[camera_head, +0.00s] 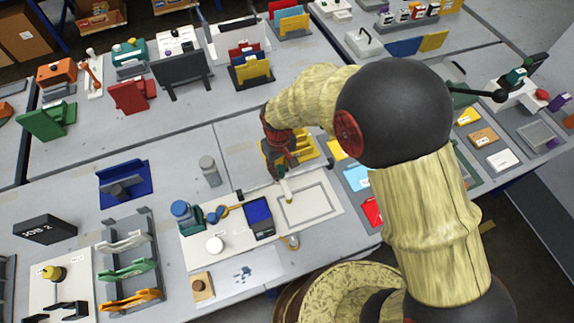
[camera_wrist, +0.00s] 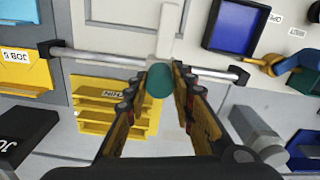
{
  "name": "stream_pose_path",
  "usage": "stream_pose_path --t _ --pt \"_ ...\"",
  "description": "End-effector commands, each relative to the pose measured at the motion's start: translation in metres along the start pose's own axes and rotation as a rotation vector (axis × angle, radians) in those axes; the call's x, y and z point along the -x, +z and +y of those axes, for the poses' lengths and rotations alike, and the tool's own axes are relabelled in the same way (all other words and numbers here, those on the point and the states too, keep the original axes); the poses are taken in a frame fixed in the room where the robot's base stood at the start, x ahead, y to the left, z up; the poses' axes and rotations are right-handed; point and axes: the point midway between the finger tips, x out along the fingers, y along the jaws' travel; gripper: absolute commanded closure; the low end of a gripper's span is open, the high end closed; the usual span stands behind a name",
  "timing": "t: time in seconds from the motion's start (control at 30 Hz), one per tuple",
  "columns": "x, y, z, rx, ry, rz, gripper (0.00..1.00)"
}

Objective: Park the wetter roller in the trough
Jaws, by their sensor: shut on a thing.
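My gripper (camera_wrist: 160,80) is shut on the wetter roller, seen as a whitish stem (camera_wrist: 166,40) with a round teal end (camera_wrist: 159,82) between the fingers. In the head view its pale lower part (camera_head: 286,190) points down over the white board. The gripper (camera_head: 281,168) hides its upper part. The trough appears to be the blue, dark-rimmed box (camera_head: 258,214), left of and nearer than the gripper. It shows at the upper right in the wrist view (camera_wrist: 235,27). The roller is apart from it. I cannot tell if its tip touches the board.
A grey bar (camera_wrist: 85,56) with black ends crosses below the fingers. A yellow rack (camera_head: 305,143) stands behind the gripper. Beside the trough are a yellow ring-handled tool (camera_head: 228,210), a blue-capped jar (camera_head: 181,211) and a white disc (camera_head: 214,244). A grey post (camera_head: 209,171) stands left.

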Motion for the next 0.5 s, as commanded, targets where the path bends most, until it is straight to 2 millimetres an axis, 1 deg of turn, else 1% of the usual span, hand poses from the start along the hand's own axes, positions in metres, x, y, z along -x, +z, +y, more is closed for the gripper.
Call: stream_pose_path --t 0.03,0.3,0.4,0.5 --pt "0.001 -0.003 -0.015 0.008 -0.001 -0.001 1.00" --pt "0.001 -0.017 -0.083 0.006 0.000 0.001 1.00" --pt "0.001 -0.020 -0.101 0.005 0.000 0.001 1.00" --pt "0.000 -0.022 -0.111 0.003 0.000 0.001 1.00"
